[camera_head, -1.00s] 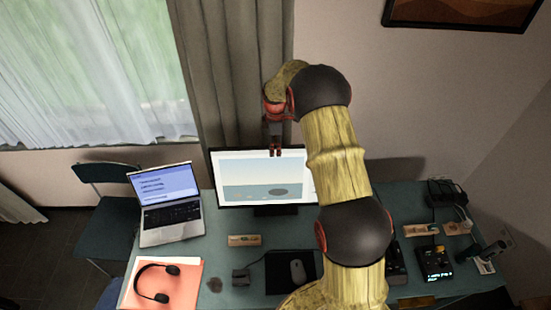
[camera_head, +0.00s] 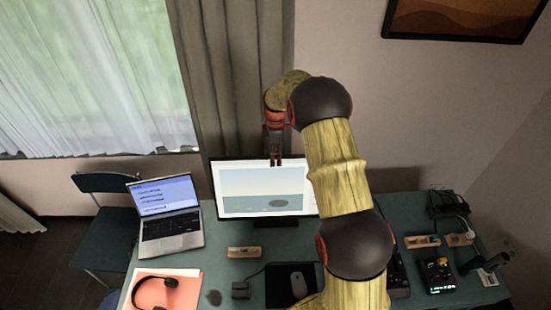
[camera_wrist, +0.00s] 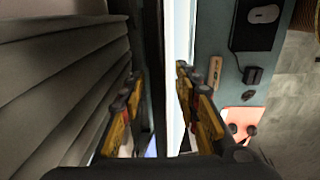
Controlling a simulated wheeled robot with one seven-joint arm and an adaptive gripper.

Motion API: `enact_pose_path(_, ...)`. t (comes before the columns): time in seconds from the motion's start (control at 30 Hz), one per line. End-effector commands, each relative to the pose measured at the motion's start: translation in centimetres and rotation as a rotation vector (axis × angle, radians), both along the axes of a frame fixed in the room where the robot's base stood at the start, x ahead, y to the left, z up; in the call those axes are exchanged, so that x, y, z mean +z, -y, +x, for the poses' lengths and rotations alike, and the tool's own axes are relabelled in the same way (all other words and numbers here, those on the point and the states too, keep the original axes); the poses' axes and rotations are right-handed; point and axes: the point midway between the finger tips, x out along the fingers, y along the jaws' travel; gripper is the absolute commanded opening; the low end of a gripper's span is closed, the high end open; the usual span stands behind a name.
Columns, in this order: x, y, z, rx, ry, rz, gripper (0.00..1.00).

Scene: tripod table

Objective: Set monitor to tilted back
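The monitor (camera_head: 240,204) stands at the back of the desk with its lit screen facing the front. My arm covers its right side in the head view. My gripper (camera_head: 277,161) points down at the monitor's top edge. In the wrist view my gripper (camera_wrist: 158,88) is open, with its two fingers well apart. The monitor (camera_wrist: 178,75) shows edge-on between the fingers, its bright screen near the right finger and its dark back towards the left finger. I cannot tell whether either finger touches it.
A laptop (camera_head: 169,224) stands left of the monitor, above headphones on an orange folder (camera_head: 190,288). A mouse (camera_head: 298,284) lies in front. Small devices (camera_head: 437,275) crowd the right side. A curtain (camera_head: 230,80) hangs close behind the monitor.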

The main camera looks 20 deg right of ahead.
Motion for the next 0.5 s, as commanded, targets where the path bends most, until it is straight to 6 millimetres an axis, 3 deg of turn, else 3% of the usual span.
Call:
enact_pose_path(0.3,6.4,0.0,0.1,0.000,0.005,-0.001,0.32)
enact_pose_path(0.5,9.4,0.0,0.1,0.000,0.003,-0.001,0.32)
